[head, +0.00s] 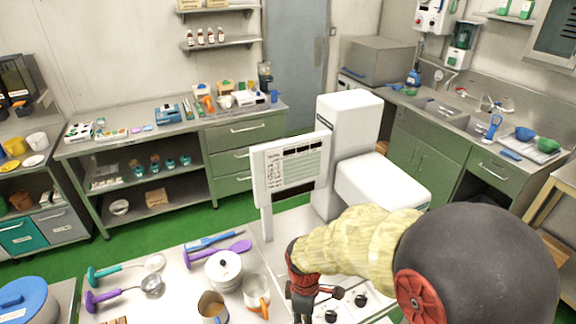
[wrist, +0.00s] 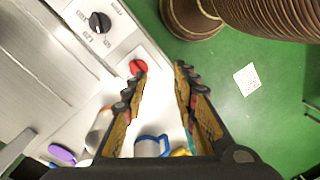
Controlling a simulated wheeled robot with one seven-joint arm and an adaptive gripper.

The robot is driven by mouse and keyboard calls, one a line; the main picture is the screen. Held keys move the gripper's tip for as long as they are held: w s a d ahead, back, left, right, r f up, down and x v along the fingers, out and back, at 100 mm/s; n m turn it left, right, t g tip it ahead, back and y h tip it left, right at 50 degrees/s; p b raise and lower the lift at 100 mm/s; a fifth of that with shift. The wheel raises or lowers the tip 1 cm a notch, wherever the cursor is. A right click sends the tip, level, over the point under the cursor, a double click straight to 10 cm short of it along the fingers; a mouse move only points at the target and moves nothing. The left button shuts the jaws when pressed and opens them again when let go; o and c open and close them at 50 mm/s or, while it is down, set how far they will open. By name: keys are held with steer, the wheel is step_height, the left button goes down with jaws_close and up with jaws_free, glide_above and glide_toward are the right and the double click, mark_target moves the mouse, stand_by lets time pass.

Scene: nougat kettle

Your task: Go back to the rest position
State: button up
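My gripper (head: 308,304) hangs at the bottom centre of the head view, beside the front panel of a white machine (head: 350,112). In the wrist view my gripper (wrist: 162,70) has its two fingers apart with nothing held between them. A red button (wrist: 138,67) and a black knob (wrist: 99,22) on the machine's panel show past the fingers. The fingertips seem to be above the panel edge; whether they touch it I cannot tell. My yellowish sleeved arm crosses the lower right of the head view.
Left of my gripper, a worktop holds a white lidded pot (head: 223,271), a mug with an orange handle (head: 257,294), another mug (head: 212,307), purple ladles (head: 125,292) and a purple spoon (head: 218,253).

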steer(key=s+d+r+m+t+b, duration=0.3)
steer(key=s+d+r+m+b, duration=0.2)
steer(key=d+r+m+b, duration=0.1)
steer(key=s+d+r+m+t+b, duration=0.3)
steer(key=s+d+r+m+b, duration=0.2)
steer(key=d+r+m, duration=0.3)
steer(key=shift+d+r+m+t+b, duration=0.2)
steer(key=shift+r+m+t+b, duration=0.2)
steer(key=shift+m, duration=0.5)
steer(key=shift+o, duration=0.3)
